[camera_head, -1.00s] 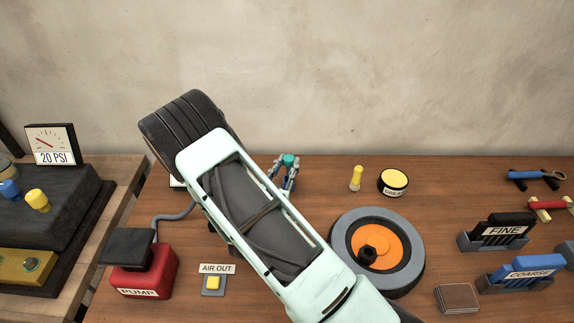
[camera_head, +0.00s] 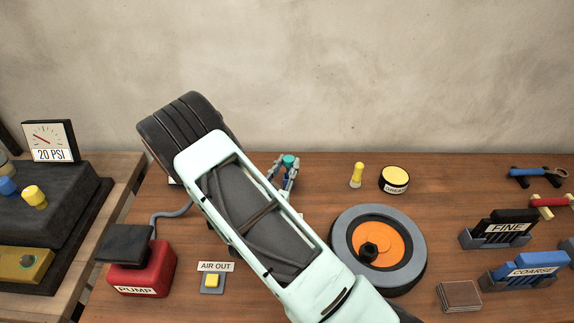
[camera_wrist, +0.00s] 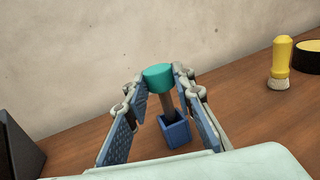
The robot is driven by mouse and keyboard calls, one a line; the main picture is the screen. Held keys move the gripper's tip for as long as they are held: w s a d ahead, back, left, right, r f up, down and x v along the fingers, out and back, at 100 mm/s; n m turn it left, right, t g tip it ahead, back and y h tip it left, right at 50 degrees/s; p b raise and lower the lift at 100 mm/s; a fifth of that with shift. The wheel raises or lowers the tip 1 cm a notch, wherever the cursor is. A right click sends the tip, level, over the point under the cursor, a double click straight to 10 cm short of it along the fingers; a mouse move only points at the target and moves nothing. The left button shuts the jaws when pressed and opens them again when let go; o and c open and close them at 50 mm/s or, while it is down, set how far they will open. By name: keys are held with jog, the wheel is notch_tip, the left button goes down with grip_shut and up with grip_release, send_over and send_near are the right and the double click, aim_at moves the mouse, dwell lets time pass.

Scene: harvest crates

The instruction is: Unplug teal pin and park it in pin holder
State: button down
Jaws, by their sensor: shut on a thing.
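The teal pin has a teal round cap (camera_wrist: 158,77) and a grey-brown shaft (camera_wrist: 167,103). Its cap also shows in the head view (camera_head: 289,161). My gripper (camera_wrist: 157,78) is shut on the teal pin, with one fingertip on each side near the cap. The same gripper shows in the head view (camera_head: 285,172), partly behind my arm. A small blue square holder (camera_wrist: 175,131) stands on the bench below the cap. The shaft reaches down to its opening; I cannot tell how deep the tip sits.
A yellow brush (camera_head: 356,175) and a grease tin (camera_head: 394,180) stand right of the gripper. A wheel with orange hub (camera_head: 412,251) lies nearer. A red pump (camera_head: 142,277) and an AIR OUT button (camera_head: 212,281) are at left. The wall rises behind.

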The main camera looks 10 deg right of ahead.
jog(key=shift+f+b, duration=1.15)
jog(key=shift+f, duration=0.3)
jog(key=c, duration=1.6)
grip_release()
jog(key=v, duration=1.2)
jog(key=shift+r, duration=0.1)
